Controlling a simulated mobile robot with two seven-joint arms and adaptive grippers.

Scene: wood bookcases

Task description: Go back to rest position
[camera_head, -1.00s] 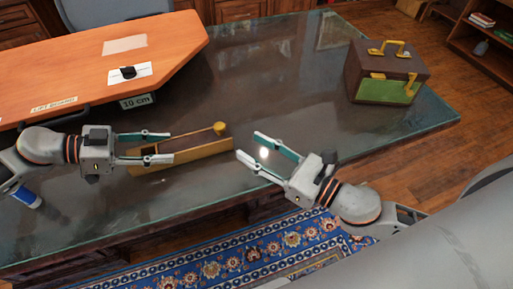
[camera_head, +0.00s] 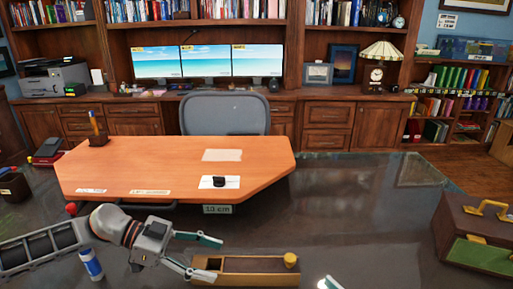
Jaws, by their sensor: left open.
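My left gripper (camera_head: 216,257) is open in the lower middle, its two fingers apart and pointing right, with nothing visible between them. Its lower fingertip is close to the left end of a long wooden box (camera_head: 255,264) with a yellow knob (camera_head: 290,259); I cannot tell whether they touch. Of my right gripper, only a pale fingertip (camera_head: 331,284) shows at the bottom edge, right of the box. The rest of it is out of view.
The orange lift board (camera_head: 130,170) stands on the dark glass-topped desk (camera_head: 350,200). A brown and green case (camera_head: 470,235) is at the right edge. The desk's right middle is clear.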

